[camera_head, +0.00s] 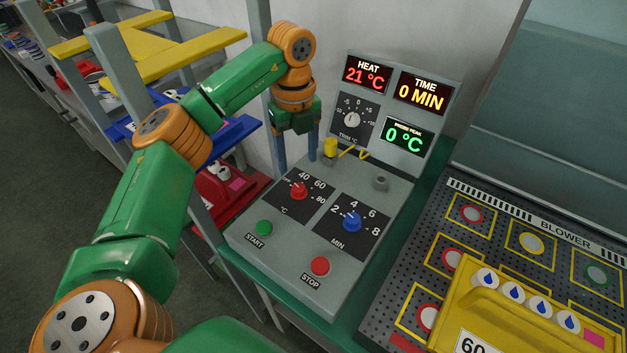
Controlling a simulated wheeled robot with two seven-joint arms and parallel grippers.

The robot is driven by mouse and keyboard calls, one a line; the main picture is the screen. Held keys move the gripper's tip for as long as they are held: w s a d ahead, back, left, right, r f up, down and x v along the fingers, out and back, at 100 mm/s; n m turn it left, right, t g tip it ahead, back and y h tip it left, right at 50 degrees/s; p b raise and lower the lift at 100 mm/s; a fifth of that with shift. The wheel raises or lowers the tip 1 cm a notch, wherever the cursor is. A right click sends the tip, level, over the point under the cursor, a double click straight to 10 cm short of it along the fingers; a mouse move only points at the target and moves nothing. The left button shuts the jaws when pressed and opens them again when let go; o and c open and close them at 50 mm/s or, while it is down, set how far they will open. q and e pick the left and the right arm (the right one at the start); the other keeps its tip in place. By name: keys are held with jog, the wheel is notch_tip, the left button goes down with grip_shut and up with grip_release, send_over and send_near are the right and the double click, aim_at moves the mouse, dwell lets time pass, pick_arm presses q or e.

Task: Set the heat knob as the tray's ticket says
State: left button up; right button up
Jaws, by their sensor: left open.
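The red heat knob (299,190) is on the sloped control panel, on a black °C dial with 40, 60 and 80 readable. Its exact pointing direction is too small to tell. The red HEAT display (368,75) reads 21 °C. My right gripper is not in view.
Beside the heat knob are the blue MIN knob (352,221), green START button (264,228) and red STOP button (320,265). The blower table (407,262) is to the right.

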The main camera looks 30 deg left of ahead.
aim_at(298, 187)
pick_arm(q)
jog(key=shift+s+f, duration=0.3)
jog(key=shift+f, duration=0.3)
notch_tip(298, 187, down, 6)
jog(key=shift+f+p, duration=0.25)
jog(key=shift+p, duration=0.1)
grip_shut()
